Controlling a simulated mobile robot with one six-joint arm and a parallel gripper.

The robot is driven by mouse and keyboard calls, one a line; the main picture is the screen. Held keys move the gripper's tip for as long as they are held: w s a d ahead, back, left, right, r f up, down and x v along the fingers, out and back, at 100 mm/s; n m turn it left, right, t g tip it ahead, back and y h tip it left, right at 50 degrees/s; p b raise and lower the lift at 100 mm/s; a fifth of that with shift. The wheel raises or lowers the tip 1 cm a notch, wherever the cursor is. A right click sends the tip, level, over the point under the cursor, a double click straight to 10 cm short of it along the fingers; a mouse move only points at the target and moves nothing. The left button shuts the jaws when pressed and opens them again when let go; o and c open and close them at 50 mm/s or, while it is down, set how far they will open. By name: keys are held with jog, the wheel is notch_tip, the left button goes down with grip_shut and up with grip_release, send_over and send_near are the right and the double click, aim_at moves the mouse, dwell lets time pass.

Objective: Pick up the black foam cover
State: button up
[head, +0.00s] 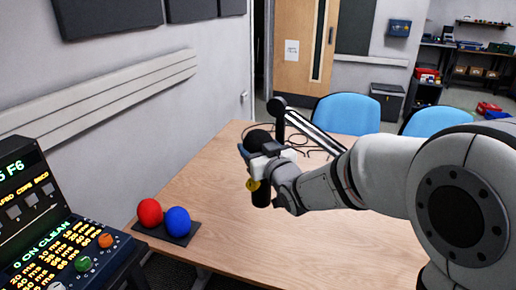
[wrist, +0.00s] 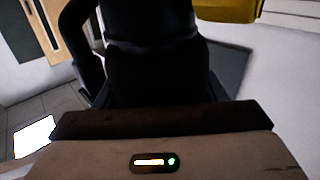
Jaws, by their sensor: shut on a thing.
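The black foam cover (head: 259,138) is a dark round ball at the upper side of my gripper (head: 250,160), above the table. My gripper is shut on it, though the fingers hide much of the contact. A black cylinder (head: 261,196) hangs below the gripper, with a yellow piece (head: 252,184) beside it. I cannot tell how the cylinder joins the cover. In the wrist view a dark shape (wrist: 155,75) fills the middle, too dark to separate finger from cover. A yellow part (wrist: 228,10) shows at the top right.
Red (head: 150,211) and blue (head: 178,221) foam balls sit on a black pad (head: 154,232) at the wooden table's (head: 255,245) left edge. A control console (head: 60,230) stands at left. Blue chairs (head: 347,113) stand beyond.

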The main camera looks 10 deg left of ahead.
notch_tip(320, 180, up, 3)
jog(key=shift+f+p, duration=0.15)
jog(key=shift+p, duration=0.4)
jog(key=shift+d+f+b, duration=0.1)
jog(key=shift+f+b, duration=0.45)
jog(key=shift+b, duration=0.4)
jog(key=b, duration=0.2)
jog(key=t+y+b, duration=0.1)
jog(key=b, duration=0.1)
jog(key=shift+s+d+f+b, duration=0.15)
jog(key=shift+s+b, duration=0.1)
jog(key=shift+b, duration=0.15)
jog(key=b, duration=0.3)
jog(key=t+y+b, duration=0.1)
jog(key=b, duration=0.2)
jog(key=shift+s+d+t+b, duration=0.25)
jog(key=shift+s+t+b, duration=0.05)
